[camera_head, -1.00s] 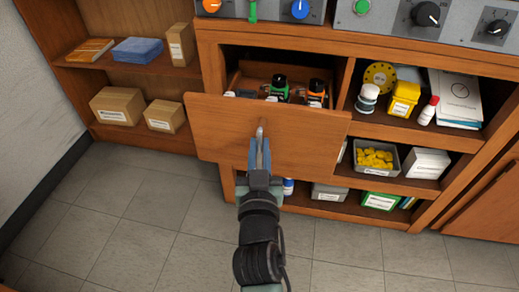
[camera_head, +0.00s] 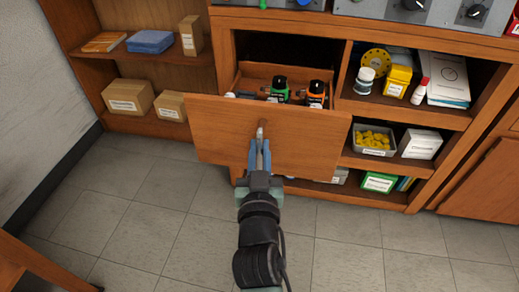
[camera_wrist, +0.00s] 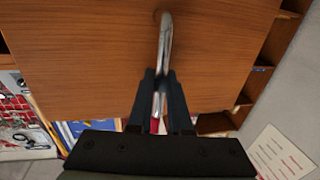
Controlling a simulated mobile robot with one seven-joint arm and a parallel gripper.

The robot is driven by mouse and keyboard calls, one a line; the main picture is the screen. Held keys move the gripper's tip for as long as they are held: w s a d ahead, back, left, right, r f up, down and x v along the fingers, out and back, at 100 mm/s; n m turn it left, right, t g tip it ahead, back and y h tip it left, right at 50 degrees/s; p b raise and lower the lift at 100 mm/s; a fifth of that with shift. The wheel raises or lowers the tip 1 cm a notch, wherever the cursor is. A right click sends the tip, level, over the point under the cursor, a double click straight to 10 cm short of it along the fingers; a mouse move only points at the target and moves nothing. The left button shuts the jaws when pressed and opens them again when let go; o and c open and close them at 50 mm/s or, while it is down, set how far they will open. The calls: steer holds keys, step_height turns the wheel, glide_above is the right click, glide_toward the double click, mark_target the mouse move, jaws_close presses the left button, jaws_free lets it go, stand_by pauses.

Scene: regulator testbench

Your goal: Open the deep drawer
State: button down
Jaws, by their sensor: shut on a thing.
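The deep drawer (camera_head: 225,135) has a wide wooden front and stands out from the cabinet, partly open. Inside it are a green-and-black item (camera_head: 279,88) and an orange-and-black item (camera_head: 316,94). A metal handle (camera_wrist: 165,40) sticks out from the middle of the drawer front; it also shows in the head view (camera_head: 260,130). My gripper (camera_head: 260,158) is shut on the handle, with one finger on each side of it in the wrist view (camera_wrist: 160,92). The rear of the drawer's inside is in shadow.
Shelves at the right hold a tray of yellow pieces (camera_head: 374,140), a white box (camera_head: 420,144) and several containers. Left shelves hold cardboard boxes (camera_head: 128,97). A wooden edge (camera_head: 40,268) shows at the lower left. The tiled floor (camera_head: 350,255) in front is clear.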

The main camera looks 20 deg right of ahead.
steer(key=c, duration=1.1)
jaws_free()
steer(key=shift+v, duration=6.5)
